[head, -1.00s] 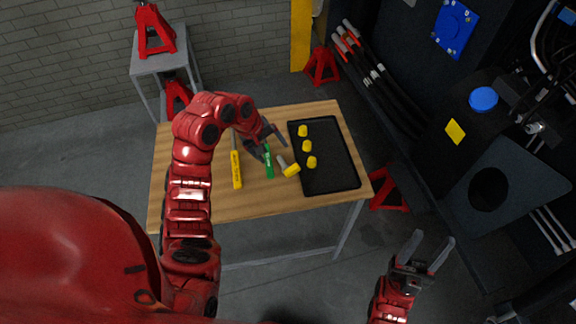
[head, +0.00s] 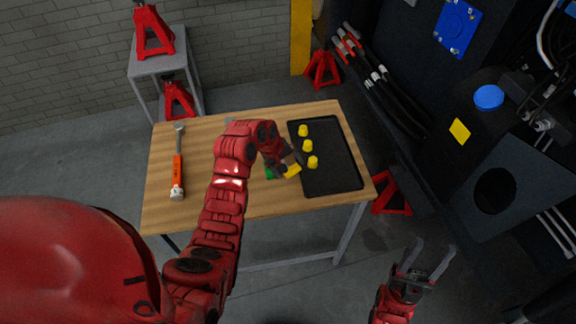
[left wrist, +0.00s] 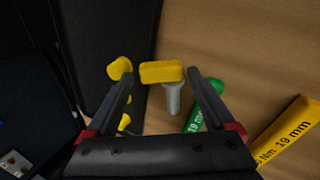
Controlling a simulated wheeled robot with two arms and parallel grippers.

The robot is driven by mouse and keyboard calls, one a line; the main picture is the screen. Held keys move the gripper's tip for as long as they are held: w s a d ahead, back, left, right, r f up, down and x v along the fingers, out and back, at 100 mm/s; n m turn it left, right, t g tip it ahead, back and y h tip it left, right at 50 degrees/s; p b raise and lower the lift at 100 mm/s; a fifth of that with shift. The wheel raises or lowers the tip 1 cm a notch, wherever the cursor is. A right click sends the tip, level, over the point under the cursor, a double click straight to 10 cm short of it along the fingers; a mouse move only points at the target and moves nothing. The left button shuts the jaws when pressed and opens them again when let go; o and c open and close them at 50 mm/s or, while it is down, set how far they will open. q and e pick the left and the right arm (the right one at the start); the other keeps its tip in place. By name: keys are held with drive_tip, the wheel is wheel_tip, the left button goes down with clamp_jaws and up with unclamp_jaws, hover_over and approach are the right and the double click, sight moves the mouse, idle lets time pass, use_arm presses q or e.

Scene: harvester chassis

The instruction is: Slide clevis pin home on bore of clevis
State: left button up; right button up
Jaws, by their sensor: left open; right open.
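The clevis pin, with a yellow head (head: 292,171) and a grey shank, lies on the wooden table just left of the black tray. In the left wrist view its yellow head (left wrist: 160,71) and grey shank (left wrist: 173,99) appear between my fingers. My left gripper (head: 291,158) is open above the pin, with a finger on either side of its head in that view. I cannot tell whether they touch it. My right gripper (head: 428,262) is open and empty, in front of the table at right. I cannot make out the clevis or its bore.
The black tray (head: 335,170) holds three yellow pieces (head: 308,146). A green-handled tool (left wrist: 204,105) and a yellow-handled tool (left wrist: 290,132) lie beside the pin. An orange-handled tool (head: 177,172) lies at the table's left. The dark chassis (head: 478,150) stands at right.

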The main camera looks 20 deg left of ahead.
use_arm(q)
drive_tip(key=shift+x, duration=1)
clamp_jaws()
